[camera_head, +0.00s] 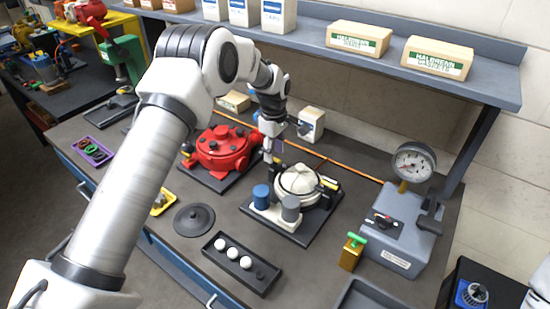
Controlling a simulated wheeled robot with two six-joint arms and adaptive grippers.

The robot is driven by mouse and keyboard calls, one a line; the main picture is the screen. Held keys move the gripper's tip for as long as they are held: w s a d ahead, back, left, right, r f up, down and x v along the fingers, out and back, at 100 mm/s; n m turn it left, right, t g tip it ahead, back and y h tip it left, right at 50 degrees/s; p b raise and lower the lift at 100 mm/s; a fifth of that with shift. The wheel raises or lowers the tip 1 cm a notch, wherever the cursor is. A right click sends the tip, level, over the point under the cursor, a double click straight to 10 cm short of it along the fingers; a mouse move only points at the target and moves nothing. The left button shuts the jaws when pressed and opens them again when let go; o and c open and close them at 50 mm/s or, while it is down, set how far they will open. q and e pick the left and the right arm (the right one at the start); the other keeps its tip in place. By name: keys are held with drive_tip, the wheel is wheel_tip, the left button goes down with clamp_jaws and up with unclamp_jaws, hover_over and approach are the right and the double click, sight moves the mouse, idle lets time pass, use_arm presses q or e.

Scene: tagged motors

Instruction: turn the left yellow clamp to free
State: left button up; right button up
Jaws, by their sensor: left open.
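A cream-white round motor housing (298,181) sits on a dark base plate (258,218) in the middle of the bench. One yellow clamp (329,184) shows at its right side. The left clamp is not clearly visible; the area at the housing's upper left lies behind or under my left gripper. My left gripper (271,153) comes down from above at that upper-left edge, with its fingers open. It is too small to tell whether they touch anything. My right gripper is not in view.
A red motor (222,148) stands close on the left. Blue and grey cylinders (291,208) stand in front of the housing. A grey gauge unit (398,229) and a small brass-coloured block (352,251) are on the right. A black tray (241,263) holds white balls. A shelf (330,45) runs above.

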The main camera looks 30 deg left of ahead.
sight(274, 158)
use_arm(q)
wheel_tip(274, 158, down, 4)
drive_tip(key=shift+p, duration=0.4)
clamp_jaws()
drive_tip(key=shift+m, duration=0.4)
drive_tip(key=m+b, duration=0.1)
drive_tip(key=m, duration=0.2)
drive_tip(key=shift+m, duration=0.3)
drive_tip(key=m, duration=0.4)
drive_tip(key=shift+s+m+b, duration=0.1)
drive_tip(key=shift+m+b, duration=0.2)
drive_tip(key=m, duration=0.4)
drive_tip(key=shift+a+m+b, duration=0.1)
drive_tip(key=shift+m+b, duration=0.3)
drive_tip(key=shift+m, duration=2.1)
